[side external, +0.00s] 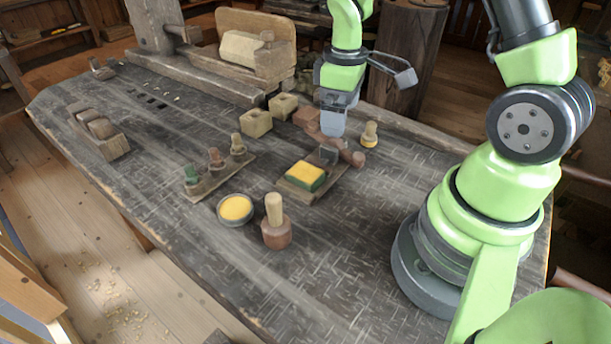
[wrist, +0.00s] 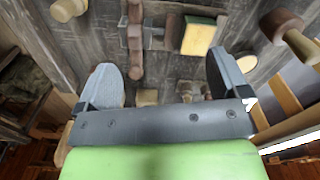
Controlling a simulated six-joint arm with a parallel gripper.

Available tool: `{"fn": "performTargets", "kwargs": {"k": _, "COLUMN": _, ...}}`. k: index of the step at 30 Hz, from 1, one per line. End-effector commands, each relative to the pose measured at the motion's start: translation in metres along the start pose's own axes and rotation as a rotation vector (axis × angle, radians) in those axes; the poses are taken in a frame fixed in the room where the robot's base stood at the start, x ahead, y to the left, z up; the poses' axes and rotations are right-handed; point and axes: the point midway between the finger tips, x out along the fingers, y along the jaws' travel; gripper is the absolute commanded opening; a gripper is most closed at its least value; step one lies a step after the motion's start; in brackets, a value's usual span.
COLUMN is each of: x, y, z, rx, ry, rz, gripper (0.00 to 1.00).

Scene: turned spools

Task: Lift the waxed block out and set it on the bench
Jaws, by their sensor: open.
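A block with a yellow top and green sides (side external: 305,175), which looks like the waxed block, sits on a low wooden holder (side external: 287,191) mid-bench. A small dark grey piece (side external: 328,155) is beside it on the same holder. My gripper (side external: 333,132) is above the bench, behind and to the right of the block, and apart from it. In the wrist view my gripper (wrist: 165,82) is open with nothing between its fingers. The block (wrist: 198,37) shows there beyond the fingertips, its yellow face visible. The bench (side external: 150,190) has bare dark planks.
A brown turned piece (side external: 352,157) lies close by the holder. A yellow-filled bowl (side external: 235,208) and a pale-handled spool (side external: 275,225) stand in front. Several small spools (side external: 215,160) stand on a board to the left. Wooden cubes (side external: 256,122) are behind. The bench's left front is clear.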

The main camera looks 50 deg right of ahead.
Motion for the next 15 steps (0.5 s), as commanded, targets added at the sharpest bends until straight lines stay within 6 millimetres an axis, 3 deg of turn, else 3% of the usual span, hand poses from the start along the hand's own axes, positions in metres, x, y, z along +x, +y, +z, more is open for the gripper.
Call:
{"fn": "performTargets", "kwargs": {"k": 3, "x": 0.004, "y": -0.021, "z": -0.018, "rx": -0.458, "ry": 0.000, "rz": 0.000, "gripper": 0.94}}
{"fn": "performTargets", "kwargs": {"k": 7, "x": 0.008, "y": -0.040, "z": -0.033, "rx": -0.886, "ry": 0.000, "rz": 0.000, "gripper": 0.94}}
{"fn": "performTargets", "kwargs": {"k": 12, "x": 0.011, "y": -0.056, "z": -0.042, "rx": -1.216, "ry": 0.000, "rz": -0.001, "gripper": 0.94}}
{"fn": "performTargets", "kwargs": {"k": 15, "x": 0.015, "y": -0.059, "z": -0.043, "rx": -1.290, "ry": -0.001, "rz": -0.002, "gripper": 0.94}}
